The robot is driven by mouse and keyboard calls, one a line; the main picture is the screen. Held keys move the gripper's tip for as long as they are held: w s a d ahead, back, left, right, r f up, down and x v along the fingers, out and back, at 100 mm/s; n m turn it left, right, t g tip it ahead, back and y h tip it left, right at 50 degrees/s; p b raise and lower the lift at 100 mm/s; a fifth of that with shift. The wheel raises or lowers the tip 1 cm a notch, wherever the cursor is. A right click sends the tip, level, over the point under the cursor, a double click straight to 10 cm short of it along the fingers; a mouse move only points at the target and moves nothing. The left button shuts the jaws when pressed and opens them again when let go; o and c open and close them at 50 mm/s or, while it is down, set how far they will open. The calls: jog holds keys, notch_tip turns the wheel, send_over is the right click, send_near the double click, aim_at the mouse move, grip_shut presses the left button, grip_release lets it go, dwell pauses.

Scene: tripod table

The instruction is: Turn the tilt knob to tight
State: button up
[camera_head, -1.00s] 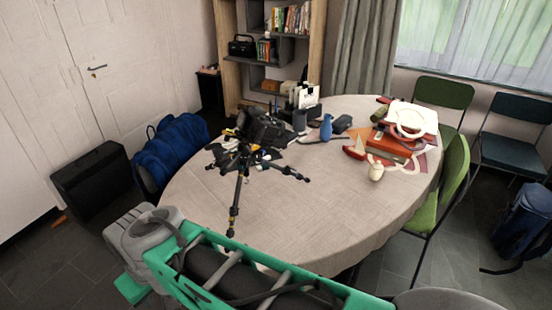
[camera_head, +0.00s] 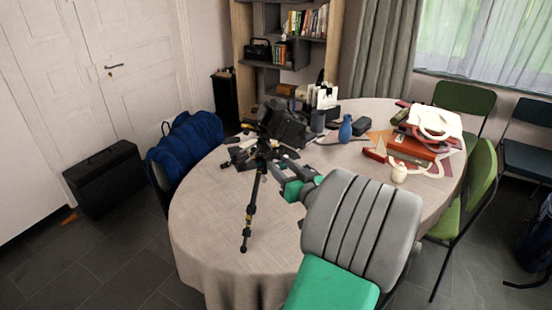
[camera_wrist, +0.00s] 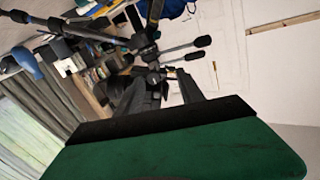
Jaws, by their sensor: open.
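The black tripod (camera_head: 257,195) stands on the table with a dark camera-like body (camera_head: 285,125) on its head. In the wrist view the tripod (camera_wrist: 150,55) fills the upper middle, its legs and handles reaching out from a cluttered head. I cannot single out the tilt knob among the dark parts. My gripper (camera_head: 277,172) is just right of the tripod head in the head view, partly hidden by my arm. In the wrist view my gripper (camera_wrist: 160,88) is open, its dark fingers spread beside the tripod's parts. Nothing shows held between them; contact is unclear.
The round table (camera_head: 215,225) has a pale cloth. Behind the tripod stand a blue bird-like figure (camera_head: 345,129) and a dark cup (camera_head: 317,121). Red boxes (camera_head: 410,147) and a white jar (camera_head: 399,173) lie to the right.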

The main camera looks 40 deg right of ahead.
aim_at(277, 154)
jog(key=shift+h, duration=0.4)
jog(key=x, duration=0.2)
jog(key=d+p+x, duration=0.1)
jog(key=x, duration=0.4)
jog(key=shift+d+r+p, duration=0.25)
jog(key=shift+r+p, duration=0.1)
jog(key=shift+p, duration=0.05)
jog(key=shift+c, duration=0.3)
grip_shut()
